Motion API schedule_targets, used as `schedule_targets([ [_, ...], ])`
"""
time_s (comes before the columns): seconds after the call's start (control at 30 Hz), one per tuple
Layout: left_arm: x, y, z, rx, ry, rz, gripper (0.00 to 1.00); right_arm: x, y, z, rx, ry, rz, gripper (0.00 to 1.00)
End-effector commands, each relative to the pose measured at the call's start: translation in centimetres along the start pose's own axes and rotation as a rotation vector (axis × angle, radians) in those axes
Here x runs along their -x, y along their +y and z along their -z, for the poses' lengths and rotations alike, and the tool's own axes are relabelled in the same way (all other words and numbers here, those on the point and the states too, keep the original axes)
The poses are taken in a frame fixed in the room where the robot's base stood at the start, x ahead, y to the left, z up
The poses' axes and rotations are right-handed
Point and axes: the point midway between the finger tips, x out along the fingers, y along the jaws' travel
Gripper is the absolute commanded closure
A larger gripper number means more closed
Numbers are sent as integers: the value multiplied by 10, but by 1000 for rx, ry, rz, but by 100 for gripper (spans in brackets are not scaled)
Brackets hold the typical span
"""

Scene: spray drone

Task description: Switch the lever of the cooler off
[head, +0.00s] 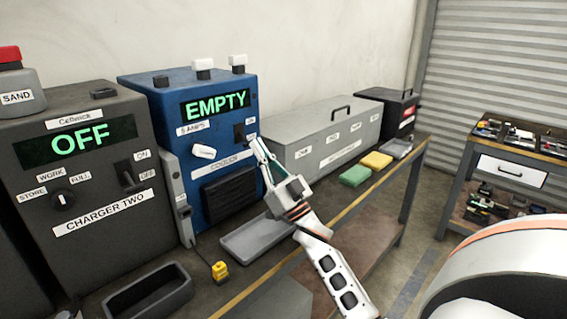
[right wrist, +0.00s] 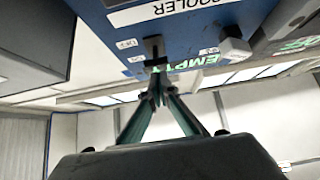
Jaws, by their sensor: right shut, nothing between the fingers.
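The cooler (head: 163,115) is a blue box on the bench, with a green EMPTY display (head: 216,105). Its small dark lever (head: 239,132) is on the right of the front, beside ON and OFF labels. In the right wrist view the cooler (right wrist: 195,28) appears upside down, with the lever (right wrist: 154,50) between the fingertips and the panel. I cannot tell the lever's position for sure. My right gripper (head: 255,143) is shut and empty, its tips just below and right of the lever. The fingertips (right wrist: 155,93) look close to the lever; contact is unclear. My left gripper is out of view.
A dark grey charger (head: 90,128), reading OFF with its own lever (head: 130,178), stands left. A long grey case (head: 322,138) stands right of the cooler. A grey tray (head: 250,240), a bin (head: 148,293) and green (head: 355,176) and yellow (head: 376,160) blocks lie on the bench.

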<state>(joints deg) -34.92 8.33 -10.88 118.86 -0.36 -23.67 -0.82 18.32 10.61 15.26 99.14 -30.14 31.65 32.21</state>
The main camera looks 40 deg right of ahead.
Motion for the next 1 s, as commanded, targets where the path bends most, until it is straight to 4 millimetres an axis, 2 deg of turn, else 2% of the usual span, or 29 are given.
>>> schedule_targets([
  [0.17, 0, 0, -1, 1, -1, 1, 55, 38, 0, -2, 0, -6, -1, 100],
  [0.6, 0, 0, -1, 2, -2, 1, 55, 102, -1, 61, 2, -3, 1, 100],
  [0.8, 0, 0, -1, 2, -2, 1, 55, 119, 0, 77, 1, -2, 0, 100],
  [1.0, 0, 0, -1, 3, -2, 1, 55, 123, 0, 82, 1, -1, 0, 100],
])
